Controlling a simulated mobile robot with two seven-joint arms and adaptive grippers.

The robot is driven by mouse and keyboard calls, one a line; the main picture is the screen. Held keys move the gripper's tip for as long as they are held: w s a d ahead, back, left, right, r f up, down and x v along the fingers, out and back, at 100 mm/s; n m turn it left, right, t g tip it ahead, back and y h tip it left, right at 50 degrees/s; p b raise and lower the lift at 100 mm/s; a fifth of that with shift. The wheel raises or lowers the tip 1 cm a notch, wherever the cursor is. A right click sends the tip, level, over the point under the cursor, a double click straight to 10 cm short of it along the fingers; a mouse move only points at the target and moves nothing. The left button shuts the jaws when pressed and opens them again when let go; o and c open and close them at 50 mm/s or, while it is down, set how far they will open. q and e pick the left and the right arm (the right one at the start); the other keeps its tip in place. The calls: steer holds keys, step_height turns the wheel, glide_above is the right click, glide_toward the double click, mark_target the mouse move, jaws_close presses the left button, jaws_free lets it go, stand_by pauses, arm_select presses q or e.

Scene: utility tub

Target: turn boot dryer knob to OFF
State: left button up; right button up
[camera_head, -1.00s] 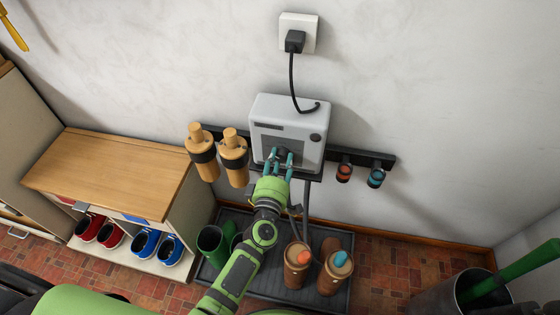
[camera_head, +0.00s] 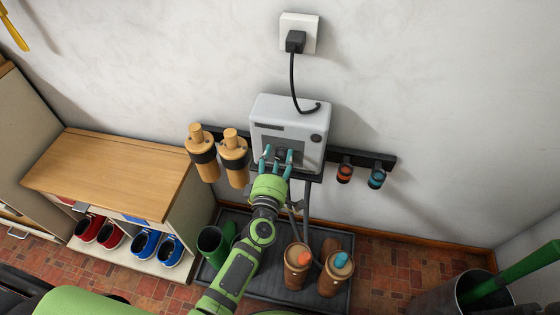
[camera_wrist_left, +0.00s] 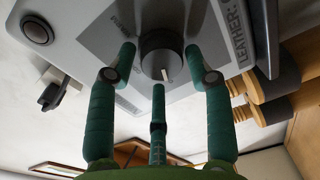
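The boot dryer (camera_head: 291,120) is a light grey box on the wall, with a dark panel on its front. Its round dark knob (camera_wrist_left: 162,52) sits on that panel, with a white pointer mark towards the bottom of the left wrist view. In the head view the knob (camera_head: 281,151) is partly hidden by my fingers. My left gripper (camera_head: 277,156) is at the panel, its three teal fingers spread around the knob. In the left wrist view two fingers flank the knob with small gaps, and the third is below it. My right gripper is not in view.
A black cord runs from the dryer to a wall plug (camera_head: 296,41). Shoes fill a wooden cabinet (camera_head: 118,170) at left. Brown boots (camera_head: 297,268) stand on the floor tray. A bucket (camera_head: 470,292) is at right.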

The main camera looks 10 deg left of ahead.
arm_select(q)
steer(key=shift+f, duration=0.15)
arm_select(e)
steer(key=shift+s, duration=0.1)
arm_select(q)
steer(key=shift+d, duration=0.15)
steer(key=shift+s, duration=0.15)
steer(key=s, duration=1.1)
steer(key=shift+s+r, duration=0.25)
steer(key=shift+s, duration=0.15)
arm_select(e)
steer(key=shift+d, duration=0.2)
arm_select(q)
steer(key=shift+d, duration=0.1)
